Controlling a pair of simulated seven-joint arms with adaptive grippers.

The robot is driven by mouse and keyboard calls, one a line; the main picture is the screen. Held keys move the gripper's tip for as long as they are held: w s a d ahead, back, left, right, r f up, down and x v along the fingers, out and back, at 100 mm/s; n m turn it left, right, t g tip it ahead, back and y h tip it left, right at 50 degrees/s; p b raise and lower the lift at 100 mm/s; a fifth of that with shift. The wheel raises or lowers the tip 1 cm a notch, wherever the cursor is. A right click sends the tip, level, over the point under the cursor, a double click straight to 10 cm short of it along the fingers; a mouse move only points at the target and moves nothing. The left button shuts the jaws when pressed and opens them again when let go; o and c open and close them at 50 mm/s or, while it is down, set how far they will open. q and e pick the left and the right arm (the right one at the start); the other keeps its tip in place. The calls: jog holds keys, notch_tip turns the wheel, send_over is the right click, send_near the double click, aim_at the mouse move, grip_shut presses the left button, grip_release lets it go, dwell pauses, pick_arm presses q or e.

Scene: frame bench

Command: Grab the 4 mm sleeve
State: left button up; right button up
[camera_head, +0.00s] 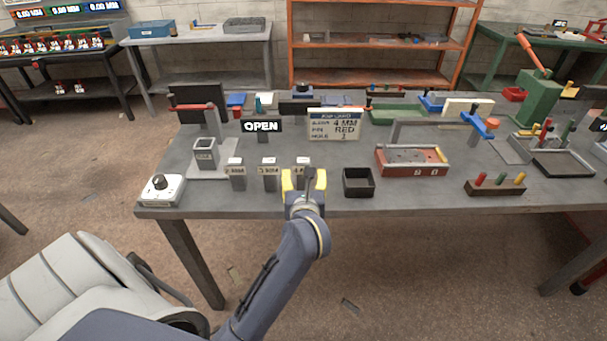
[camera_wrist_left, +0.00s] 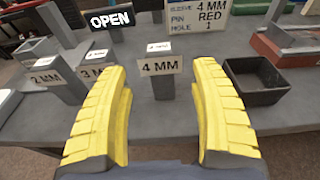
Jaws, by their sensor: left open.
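The grey upright block labelled 4 MM (camera_wrist_left: 161,84), with a small white-topped piece on it, stands on the bench in the left wrist view. In the head view its white top (camera_head: 302,161) shows just beyond my left gripper, which hides its lower part. My left gripper (camera_head: 304,176) is open; its yellow fingers (camera_wrist_left: 160,100) stand apart in front of the block, with nothing between them that I can see touching. Similar blocks labelled 3 MM (camera_wrist_left: 95,71) and 2 MM (camera_wrist_left: 60,80) stand to the left. My right gripper is not in view.
A black open box (camera_head: 358,182) stands just right of the gripper. A job card (camera_head: 334,124) reads sleeve 4 MM, pin red, hole 1. Behind are an OPEN sign (camera_head: 262,126) and a grey square holder (camera_head: 205,152).

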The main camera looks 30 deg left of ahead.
aim_at(303, 167)
pick_arm(q)
jog(key=shift+x, duration=4)
jog(key=shift+c, duration=0.5)
grip_shut()
